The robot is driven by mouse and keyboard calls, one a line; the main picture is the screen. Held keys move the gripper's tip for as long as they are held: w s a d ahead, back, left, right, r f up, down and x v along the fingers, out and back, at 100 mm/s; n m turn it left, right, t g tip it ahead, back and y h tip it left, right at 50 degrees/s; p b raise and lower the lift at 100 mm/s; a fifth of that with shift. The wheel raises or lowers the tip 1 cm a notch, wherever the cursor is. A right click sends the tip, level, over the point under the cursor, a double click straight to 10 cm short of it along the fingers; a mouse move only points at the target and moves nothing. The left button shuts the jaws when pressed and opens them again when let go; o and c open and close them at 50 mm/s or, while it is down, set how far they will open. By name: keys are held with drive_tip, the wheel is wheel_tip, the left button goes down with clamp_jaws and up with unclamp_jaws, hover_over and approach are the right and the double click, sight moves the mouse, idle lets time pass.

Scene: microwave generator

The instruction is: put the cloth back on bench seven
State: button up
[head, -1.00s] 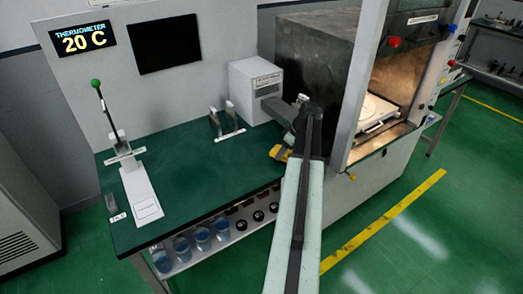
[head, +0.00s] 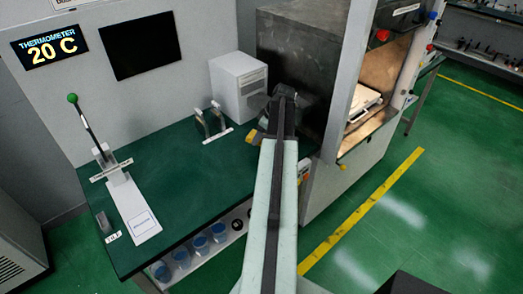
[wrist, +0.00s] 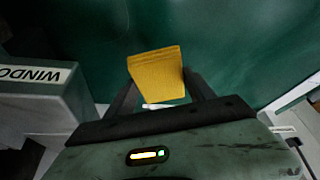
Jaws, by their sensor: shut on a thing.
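A yellow folded cloth (wrist: 157,75) is between the two dark fingers of my gripper (wrist: 163,92) in the wrist view. The gripper is shut on it. In the head view a small yellow part of the cloth (head: 252,137) shows beside my gripper (head: 257,128), over the back right of the green-topped bench (head: 175,165). My arm hides part of the bench there. I cannot read a bench number. I cannot tell whether the cloth touches the bench top.
A white box (head: 238,85) and an upright two-post stand (head: 211,121) are near the gripper. The bench's middle is clear.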

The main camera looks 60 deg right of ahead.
drive_tip(key=p+v, duration=0.1)
drive_tip(key=v, duration=0.3)
drive_tip(key=shift+p, duration=0.3)
drive_tip(key=shift+s+d+r, duration=0.1)
drive_tip(key=shift+s+r, duration=0.05)
drive_tip(key=shift+s, duration=0.15)
wheel_tip(320, 180, down, 11)
drive_tip(key=b, duration=1.1)
drive_tip(key=shift+r+p, duration=0.15)
drive_tip(key=shift+p, duration=0.15)
drive_tip(key=o, duration=1.2)
